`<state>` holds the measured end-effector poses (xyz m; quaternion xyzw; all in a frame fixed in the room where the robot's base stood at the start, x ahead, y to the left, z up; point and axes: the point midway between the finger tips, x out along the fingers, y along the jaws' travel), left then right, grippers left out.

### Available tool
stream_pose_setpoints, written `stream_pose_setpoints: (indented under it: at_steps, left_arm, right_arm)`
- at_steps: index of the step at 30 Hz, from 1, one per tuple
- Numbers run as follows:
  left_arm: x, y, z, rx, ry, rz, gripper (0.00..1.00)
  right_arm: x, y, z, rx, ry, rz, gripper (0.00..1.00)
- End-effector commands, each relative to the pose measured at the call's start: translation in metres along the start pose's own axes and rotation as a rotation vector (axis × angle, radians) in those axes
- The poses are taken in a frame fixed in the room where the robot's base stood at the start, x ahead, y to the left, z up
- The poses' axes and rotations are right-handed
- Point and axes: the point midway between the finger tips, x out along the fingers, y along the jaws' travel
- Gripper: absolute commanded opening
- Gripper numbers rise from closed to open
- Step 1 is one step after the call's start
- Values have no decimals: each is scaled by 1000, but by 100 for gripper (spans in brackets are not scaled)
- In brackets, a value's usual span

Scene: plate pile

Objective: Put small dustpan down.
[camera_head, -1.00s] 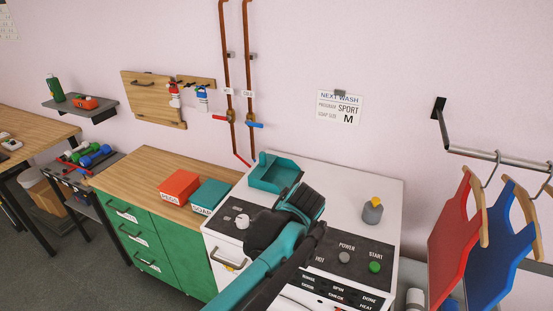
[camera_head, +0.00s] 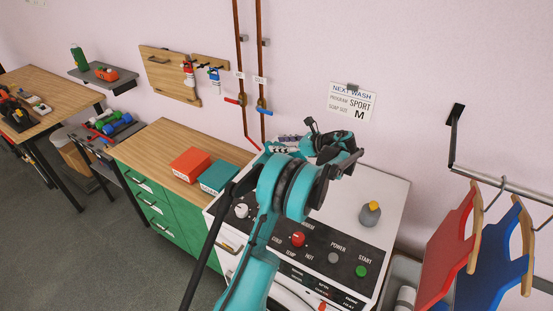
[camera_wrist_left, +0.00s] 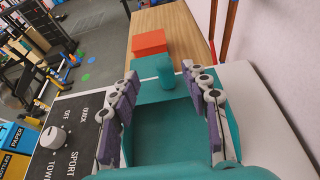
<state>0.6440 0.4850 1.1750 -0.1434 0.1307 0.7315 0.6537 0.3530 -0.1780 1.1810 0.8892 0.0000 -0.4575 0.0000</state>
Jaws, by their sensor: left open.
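The small teal dustpan (camera_wrist_left: 165,128) lies on the white washing machine top (camera_wrist_left: 262,112). In the left wrist view its tray fills the space between the fingers, with a round teal handle (camera_wrist_left: 165,74) beyond. In the head view my arm and gripper hide most of it. My left gripper (camera_head: 290,145) is at the back left of the machine top. Its two fingers are spread wide, one on each side of the dustpan in the left wrist view (camera_wrist_left: 160,84). I cannot tell whether they touch it. My right gripper is not in view.
A grey bottle with a yellow cap (camera_head: 370,213) stands right on the machine top. A red box (camera_head: 190,164) and a teal box (camera_head: 218,177) stand on the wooden counter (camera_head: 155,150) to the left. Copper pipes (camera_head: 241,60) run up the wall behind. Red (camera_head: 447,240) and blue (camera_head: 497,255) boards hang right.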

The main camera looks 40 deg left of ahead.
Motion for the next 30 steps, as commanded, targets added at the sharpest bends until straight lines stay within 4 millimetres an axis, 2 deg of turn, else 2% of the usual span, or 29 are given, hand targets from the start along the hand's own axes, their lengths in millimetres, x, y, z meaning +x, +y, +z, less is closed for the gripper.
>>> stream_pose_setpoints:
  at_steps: [5, 13, 20, 21, 26, 30]
  left_arm:
    - [16, -2, -4, -2, 1, -1, 47]
    - [55, -5, -11, -3, 2, 1, 47]
    - [58, -6, -11, -2, 2, -2, 47]
    - [58, -6, -11, -2, 2, -2, 41]
    - [58, -6, -11, -3, 2, -2, 0]
    - [58, -6, -10, -3, 2, -2, 0]
  right_arm:
    - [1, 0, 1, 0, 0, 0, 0]
    - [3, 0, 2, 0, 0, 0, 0]
    - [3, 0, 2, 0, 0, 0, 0]
    - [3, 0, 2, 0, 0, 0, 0]
    - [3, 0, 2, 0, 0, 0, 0]
    - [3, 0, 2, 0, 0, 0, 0]
